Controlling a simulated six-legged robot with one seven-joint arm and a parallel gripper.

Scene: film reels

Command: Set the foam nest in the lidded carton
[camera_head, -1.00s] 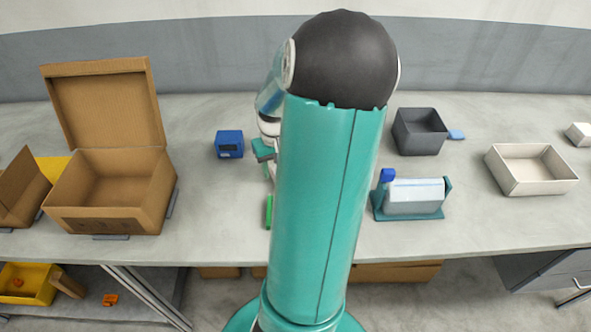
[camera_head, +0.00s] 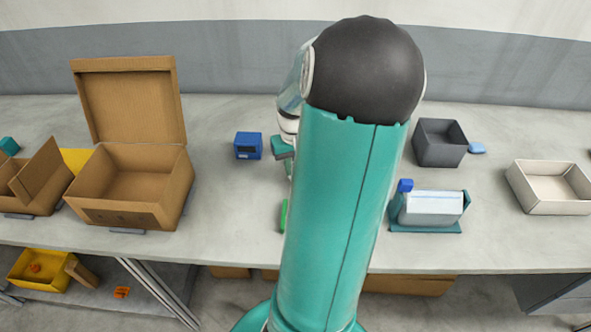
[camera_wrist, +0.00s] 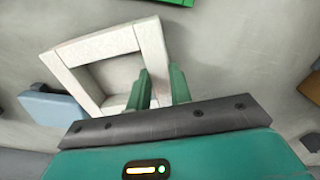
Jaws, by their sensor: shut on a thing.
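The foam nest (camera_wrist: 105,46) is a white square frame with an open middle, seen in the wrist view. My gripper (camera_wrist: 160,84) has its green fingers shut on one side of it. The nest appears tilted in the picture; its contact with the table cannot be judged. In the head view my arm hides the nest and most of my gripper. The lidded carton (camera_head: 125,217) is a brown box at the left of the table. Its lid (camera_head: 130,105) stands up at the back, and its inside looks empty. My gripper is to the right of the carton.
A smaller brown carton (camera_head: 40,195) stands left of the lidded one. A blue box (camera_head: 248,146) sits between the carton and my arm. A grey bin (camera_head: 440,155), a teal stand (camera_head: 425,227) and a white tray (camera_head: 548,207) are at right. Table between carton and arm is mostly clear.

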